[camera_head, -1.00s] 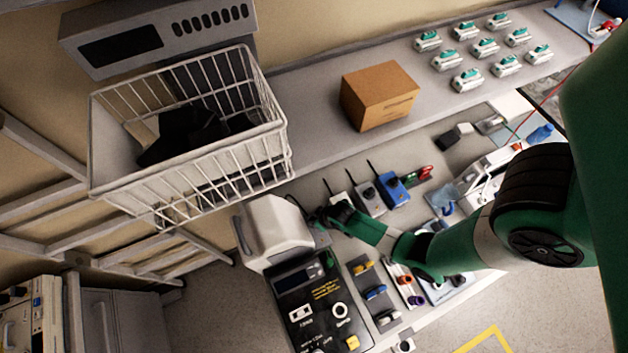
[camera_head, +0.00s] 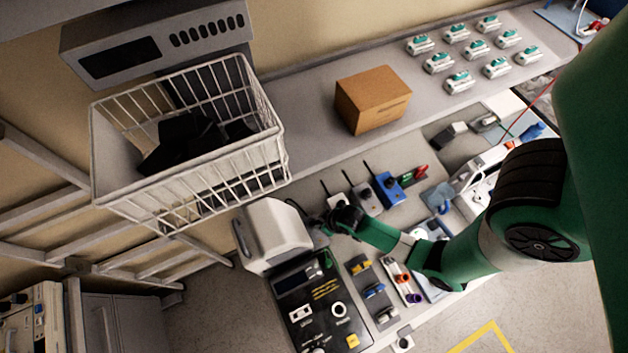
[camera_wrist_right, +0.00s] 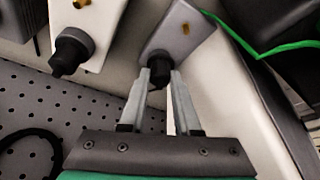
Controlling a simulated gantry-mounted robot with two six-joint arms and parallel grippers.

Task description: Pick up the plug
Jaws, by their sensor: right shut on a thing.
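In the right wrist view a black plug (camera_wrist_right: 157,65) stands against a grey box with a brass-coloured pin. My right gripper (camera_wrist_right: 161,78) has its two pale fingers on either side of this plug and is shut on it. The plug still appears to touch the box. In the head view my right gripper (camera_head: 332,222) is low beside the small boxes on the bench, and its fingertips and the plug are hard to make out there. My left gripper is in neither view.
A similar pale box with a black knob (camera_wrist_right: 72,50) sits to the left in the wrist view, above a perforated plate (camera_wrist_right: 60,105). A green cable (camera_wrist_right: 285,46) runs at the right. A blue box (camera_head: 388,190) and a white machine (camera_head: 272,235) stand close by.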

